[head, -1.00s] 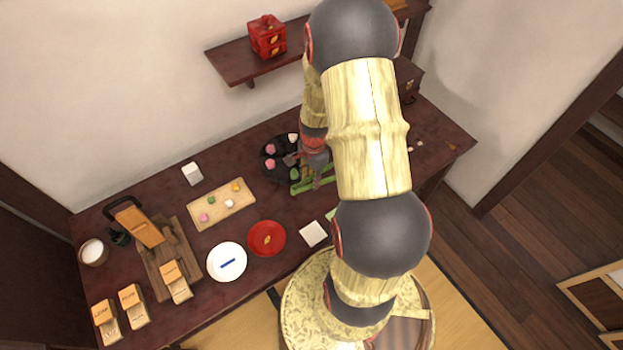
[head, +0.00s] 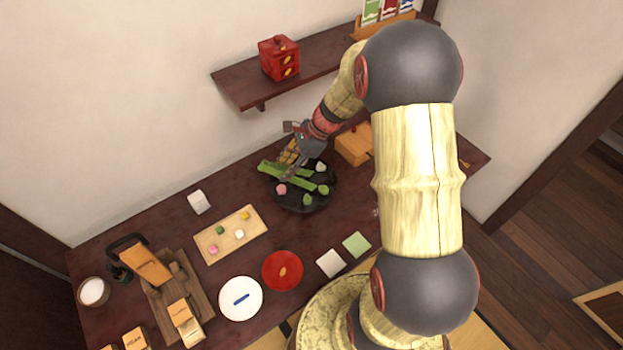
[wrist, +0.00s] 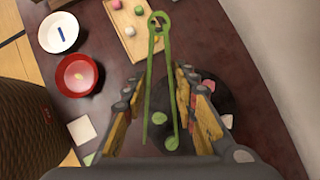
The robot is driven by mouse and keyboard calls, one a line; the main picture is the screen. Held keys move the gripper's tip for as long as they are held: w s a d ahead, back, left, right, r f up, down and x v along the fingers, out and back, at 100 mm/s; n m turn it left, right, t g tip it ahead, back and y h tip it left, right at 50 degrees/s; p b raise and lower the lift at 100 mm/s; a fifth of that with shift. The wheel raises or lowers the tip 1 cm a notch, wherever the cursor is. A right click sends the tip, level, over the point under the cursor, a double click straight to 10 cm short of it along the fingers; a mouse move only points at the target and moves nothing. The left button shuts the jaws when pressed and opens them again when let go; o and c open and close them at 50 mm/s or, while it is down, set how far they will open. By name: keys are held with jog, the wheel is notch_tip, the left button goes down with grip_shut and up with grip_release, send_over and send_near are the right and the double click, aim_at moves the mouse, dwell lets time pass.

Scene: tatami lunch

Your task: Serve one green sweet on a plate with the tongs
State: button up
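The green tongs (head: 290,174) are in my gripper (head: 287,172), low over the round black dish (head: 303,208). In the wrist view the tongs (wrist: 150,75) stand between my two fingers, ring end far, tips near a green sweet (wrist: 172,143). Nothing shows clasped in the tips. The dish holds green sweets (head: 308,201), a pink sweet (head: 282,189) and a white sweet (head: 320,167); the tongs and gripper hide part of it. A white plate (head: 228,308) with a blue mark and a red plate (head: 272,280) stand at the front.
A wooden board (head: 211,248) with several small coloured pieces lies left of the dish. A white square (head: 331,263) and a green square (head: 357,244) lie in front. A wooden box (head: 353,146) stands behind right. A wall shelf (head: 240,90) with a red box (head: 279,58) is above.

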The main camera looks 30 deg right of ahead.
jog(key=shift+s+a+n+y, duration=0.2)
jog(key=shift+n+y, duration=0.1)
jog(key=shift+y, duration=0.2)
jog(key=shift+f, duration=0.1)
notch_tip(320, 180, down, 10)
jog(key=b, duration=0.8)
jog(key=shift+c, duration=0.6)
